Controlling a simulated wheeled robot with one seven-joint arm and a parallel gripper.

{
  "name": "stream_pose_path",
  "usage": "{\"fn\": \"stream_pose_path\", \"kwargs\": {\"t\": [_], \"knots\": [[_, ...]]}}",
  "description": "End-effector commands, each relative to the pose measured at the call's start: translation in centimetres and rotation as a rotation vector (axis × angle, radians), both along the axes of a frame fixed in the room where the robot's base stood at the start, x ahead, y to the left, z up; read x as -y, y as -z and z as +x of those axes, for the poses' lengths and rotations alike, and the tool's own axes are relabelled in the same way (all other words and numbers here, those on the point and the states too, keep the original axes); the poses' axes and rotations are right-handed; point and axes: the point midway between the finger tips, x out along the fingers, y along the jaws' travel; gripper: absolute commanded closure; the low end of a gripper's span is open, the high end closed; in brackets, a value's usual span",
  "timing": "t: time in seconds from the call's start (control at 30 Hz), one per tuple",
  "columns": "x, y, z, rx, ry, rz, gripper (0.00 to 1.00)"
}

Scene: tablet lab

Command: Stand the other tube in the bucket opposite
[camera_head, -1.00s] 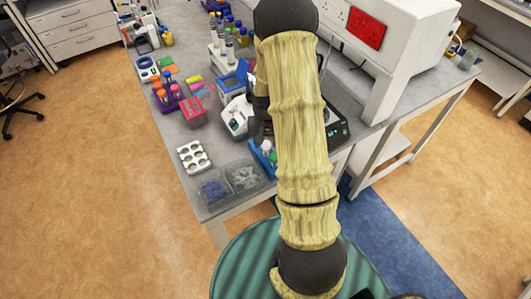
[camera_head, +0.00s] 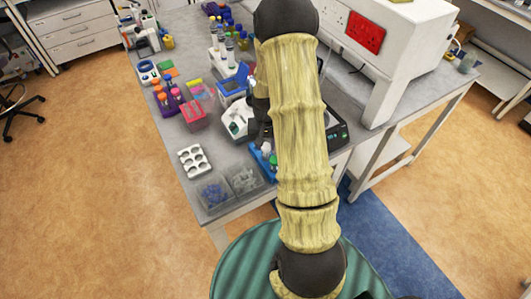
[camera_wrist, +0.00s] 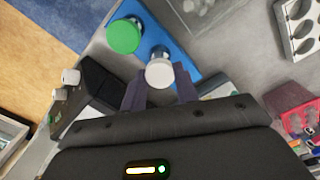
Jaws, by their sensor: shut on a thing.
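My gripper (camera_wrist: 160,90) is shut on a white-capped tube (camera_wrist: 160,73), the cap showing between the two fingertips in the wrist view. The tube is over the blue rack (camera_wrist: 180,42); I cannot tell whether its lower end is still in it. A green-capped tube (camera_wrist: 124,36) stands in the same rack, beside the held one and apart from the fingers. In the head view my arm hides most of the gripper, but the green cap (camera_head: 273,160) shows beside the arm. No bucket can be made out in either view.
A black device (camera_head: 338,134) with a lit display is partly behind my arm. A white device (camera_head: 238,121) stands left of the arm. A white six-hole rack (camera_head: 194,161) and clear bins (camera_head: 214,191) are near the bench's front left. A pink box (camera_head: 194,115) stands farther back.

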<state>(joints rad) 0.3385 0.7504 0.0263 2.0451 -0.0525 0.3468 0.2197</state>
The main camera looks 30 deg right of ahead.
Motion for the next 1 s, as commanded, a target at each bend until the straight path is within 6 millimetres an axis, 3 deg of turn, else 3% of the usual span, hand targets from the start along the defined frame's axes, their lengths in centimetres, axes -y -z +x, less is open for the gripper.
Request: {"fn": "stream_pose_path", "kwargs": {"t": [1.0], "knots": [[0.0,-6.7,0.0,0.0,0.0,0.0,0.85]]}}
